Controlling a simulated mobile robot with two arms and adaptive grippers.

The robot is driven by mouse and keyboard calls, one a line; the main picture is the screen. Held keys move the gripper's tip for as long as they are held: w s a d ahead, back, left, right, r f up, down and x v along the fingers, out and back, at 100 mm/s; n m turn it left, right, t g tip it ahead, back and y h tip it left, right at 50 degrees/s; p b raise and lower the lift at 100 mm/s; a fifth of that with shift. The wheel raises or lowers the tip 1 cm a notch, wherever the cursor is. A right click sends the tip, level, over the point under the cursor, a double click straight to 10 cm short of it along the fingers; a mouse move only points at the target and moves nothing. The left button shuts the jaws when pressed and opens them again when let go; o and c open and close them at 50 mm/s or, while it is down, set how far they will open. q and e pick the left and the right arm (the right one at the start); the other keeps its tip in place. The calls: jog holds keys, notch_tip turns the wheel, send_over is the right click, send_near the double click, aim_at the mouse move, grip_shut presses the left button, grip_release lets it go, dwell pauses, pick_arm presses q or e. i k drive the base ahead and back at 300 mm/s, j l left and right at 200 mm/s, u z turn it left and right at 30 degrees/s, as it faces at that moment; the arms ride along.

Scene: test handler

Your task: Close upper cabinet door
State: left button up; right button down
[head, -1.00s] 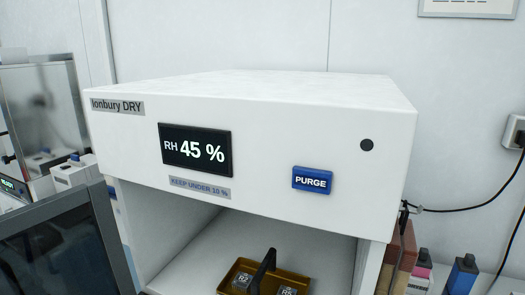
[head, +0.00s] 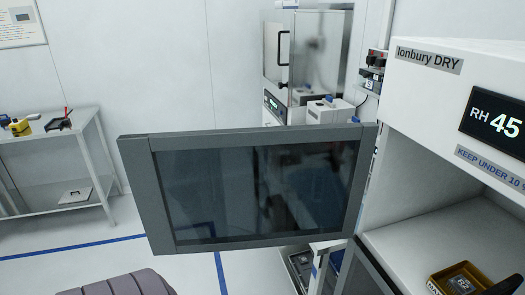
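The upper cabinet door (head: 165,205) has a grey frame and dark glass. It stands wide open in the head view, swung out to the left from the front edge of the white dry cabinet (head: 415,85). The cabinet's upper compartment (head: 410,228) is open to view. A yellow-brown tray (head: 437,283) with a dark handle sits inside it, partly cut off by the picture edge. The display (head: 497,122) shows RH 45, cut off at the right.
Below the upper door, another grey-framed panel (head: 372,268) shows in part. Behind the door stands a bench device with a mirrored box (head: 318,50). A side table (head: 60,150) with tools is at the far left. Open floor lies between.

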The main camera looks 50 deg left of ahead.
aim_at(209, 191)
jog(key=k+j+z, duration=0.25)
jog(key=k+j, duration=0.2)
jog(key=j, duration=0.2)
jog(key=k+j+z, duration=0.25)
jog(key=k+j, duration=0.2)
jog(key=j+z, duration=0.15)
jog(key=j, duration=0.25)
jog(key=k+j+z, duration=0.15)
jog(key=j, duration=0.2)
jog(key=k+j+z, duration=0.15)
jog(key=j, duration=0.25)
jog(key=j+z, duration=0.15)
jog(key=j, duration=0.2)
jog(key=k+j+z, duration=0.15)
jog(key=j, duration=0.2)
jog(key=i+j+z, duration=0.1)
jog(key=j+z, duration=0.15)
jog(key=j, duration=0.5)
jog(key=i+j+z, duration=0.1)
jog(key=j+z, duration=0.15)
jog(key=j, duration=0.5)
